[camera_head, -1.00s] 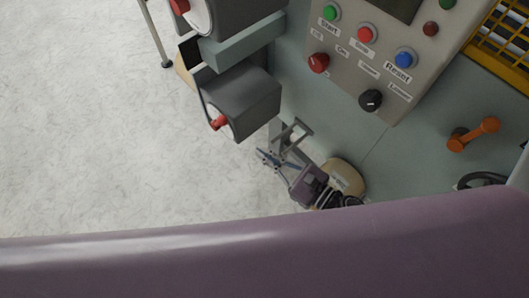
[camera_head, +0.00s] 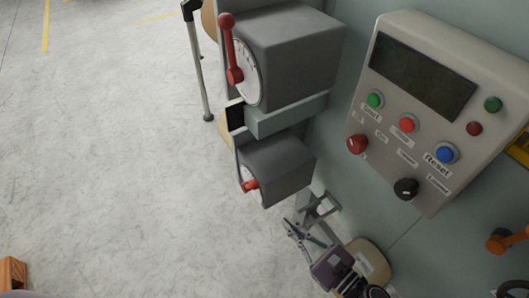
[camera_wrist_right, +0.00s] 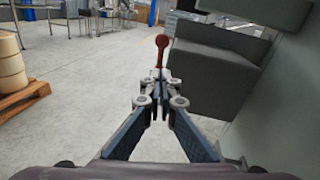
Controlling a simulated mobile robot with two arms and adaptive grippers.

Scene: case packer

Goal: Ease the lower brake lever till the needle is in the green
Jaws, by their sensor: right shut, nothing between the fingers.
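The lower brake lever (camera_head: 250,185) shows as a short red knob at the left face of the lower grey box (camera_head: 285,165). In the right wrist view the red lever (camera_wrist_right: 161,45) stands upright just beyond my fingertips, beside the grey box. My right gripper (camera_head: 292,228) is below the lower box in the head view, shut and empty. Its closed fingers (camera_wrist_right: 160,80) line up with the lever's base in the wrist picture; I cannot tell whether they touch. The lower dial is seen edge-on and its needle cannot be read. My left gripper is out of view.
The upper grey box (camera_head: 290,50) carries another red lever (camera_head: 230,50) and a white dial. A control panel (camera_head: 440,110) with buttons and knobs is at right. A grey bracket (camera_head: 318,205) is close to my right gripper. The floor at left is mostly clear.

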